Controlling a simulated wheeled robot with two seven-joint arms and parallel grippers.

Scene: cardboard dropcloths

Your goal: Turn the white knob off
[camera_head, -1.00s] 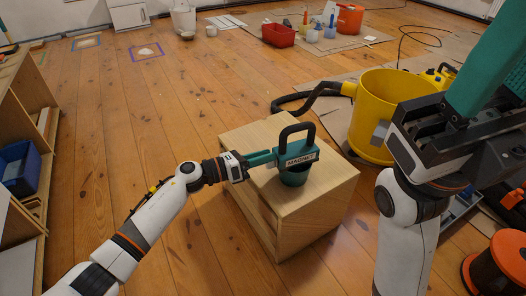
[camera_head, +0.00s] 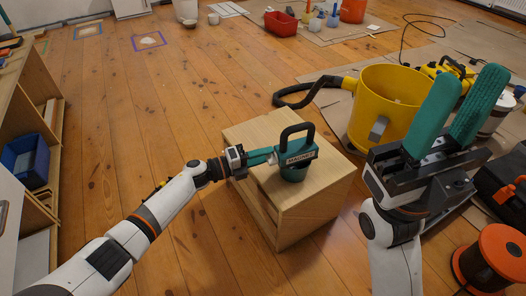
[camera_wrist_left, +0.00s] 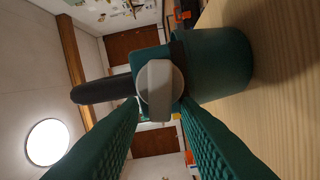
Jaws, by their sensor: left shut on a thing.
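A dark teal magnet device (camera_head: 293,172) with a black looped handle and a "MAGNET" label stands upright on a wooden box. Its white knob (camera_wrist_left: 158,88) is on the side facing my left gripper, with its raised bar upright in the left wrist view. My left gripper (camera_head: 270,156) has its teal fingers shut on the knob, one on each side; the fingers hide part of the knob in the head view. My right gripper (camera_head: 468,78) is open and empty, raised at the right, away from the device.
The wooden box (camera_head: 322,196) has free room on top around the device. A yellow bucket (camera_head: 384,110) with a black hose stands behind it to the right. An orange reel (camera_head: 490,258) is at the lower right. A shelf with a blue bin (camera_head: 24,156) is at the left.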

